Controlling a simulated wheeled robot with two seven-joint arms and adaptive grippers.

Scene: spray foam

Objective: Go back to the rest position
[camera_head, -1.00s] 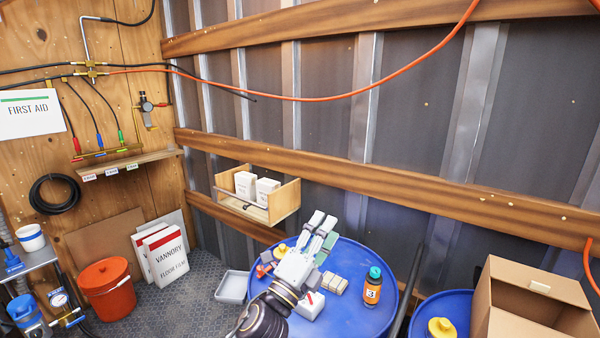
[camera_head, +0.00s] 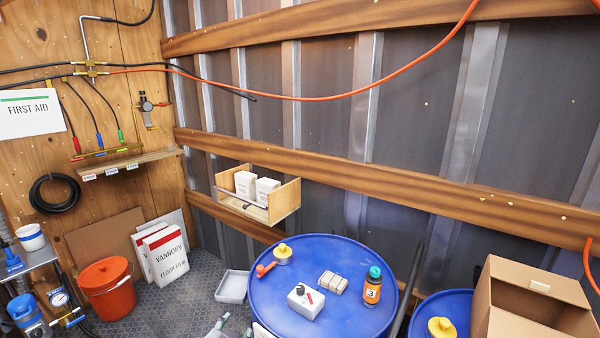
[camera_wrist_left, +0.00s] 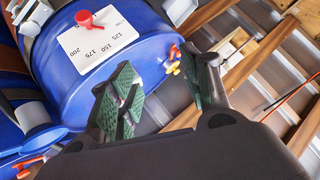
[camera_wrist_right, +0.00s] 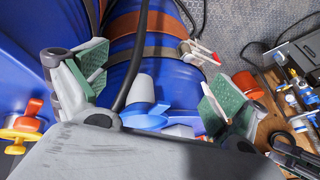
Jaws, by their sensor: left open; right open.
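My left gripper (camera_head: 232,329) shows only as grey fingertips at the bottom edge of the head view, left of the blue drum (camera_head: 268,312) and lower than its top. In the left wrist view my left gripper (camera_wrist_left: 163,86) is open and empty, its green pads apart. The drum's blue side (camera_wrist_left: 150,72) with a white label (camera_wrist_left: 98,36) lies beyond it. My right gripper (camera_wrist_right: 158,92) is open and empty in the right wrist view. A black cable (camera_wrist_right: 131,60) and a blue barrel (camera_wrist_right: 160,75) show behind its fingers. It is outside the head view.
On the drum are a dark bottle with an orange label (camera_head: 372,290), tan blocks (camera_head: 333,282), a white box (camera_head: 306,302), a yellow cap (camera_head: 282,253) and a red piece (camera_head: 265,269). A grey tray (camera_head: 232,287) and red bucket (camera_head: 108,290) stand left; a cardboard box (camera_head: 530,320) right.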

